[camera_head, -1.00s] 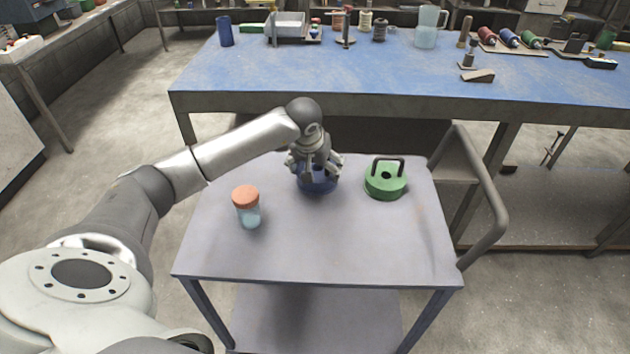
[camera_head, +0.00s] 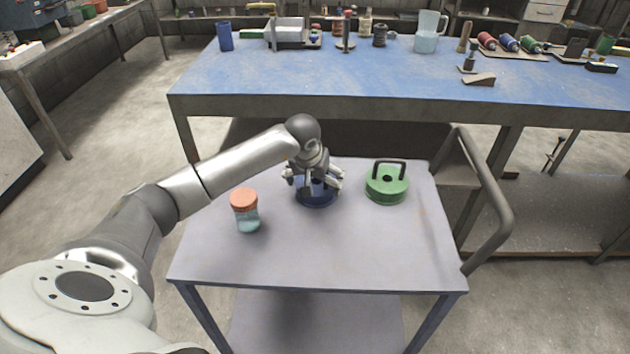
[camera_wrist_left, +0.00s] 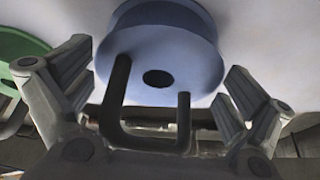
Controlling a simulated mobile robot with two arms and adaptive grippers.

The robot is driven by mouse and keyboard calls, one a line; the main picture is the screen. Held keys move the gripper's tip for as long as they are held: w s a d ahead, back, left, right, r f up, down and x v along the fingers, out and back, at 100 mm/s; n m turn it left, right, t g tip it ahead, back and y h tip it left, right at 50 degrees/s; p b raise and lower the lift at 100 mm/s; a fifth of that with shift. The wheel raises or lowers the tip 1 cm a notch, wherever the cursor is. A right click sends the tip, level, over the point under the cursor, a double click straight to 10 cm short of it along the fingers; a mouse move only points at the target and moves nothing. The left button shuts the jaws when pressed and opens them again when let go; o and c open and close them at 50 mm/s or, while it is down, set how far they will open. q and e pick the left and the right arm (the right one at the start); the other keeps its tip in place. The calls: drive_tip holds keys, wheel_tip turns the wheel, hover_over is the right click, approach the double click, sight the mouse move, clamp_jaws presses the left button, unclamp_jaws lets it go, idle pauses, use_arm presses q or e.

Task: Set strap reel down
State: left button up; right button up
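A blue reel (camera_head: 316,203) sits on the top of the grey cart, partly hidden under my left gripper (camera_head: 315,184). In the left wrist view the blue reel (camera_wrist_left: 195,62) shows its round face with a dark centre hole and a dark U-shaped handle (camera_wrist_left: 117,95). My left gripper's fingers are spread wide, one on each side of the handle, with visible gaps between them and it. A green reel (camera_head: 386,190) with a black handle stands to the right on the cart; its edge also shows in the left wrist view (camera_wrist_left: 18,45). My right gripper is not in view.
A push handle (camera_head: 490,190) rises at the right. A blue-topped workbench (camera_head: 330,80) with tools stands behind.

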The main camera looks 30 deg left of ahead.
use_arm(q)
drive_tip(key=shift+r, duration=0.25)
drive_tip(key=v, duration=1.2)
drive_tip(key=shift+f, duration=0.15)
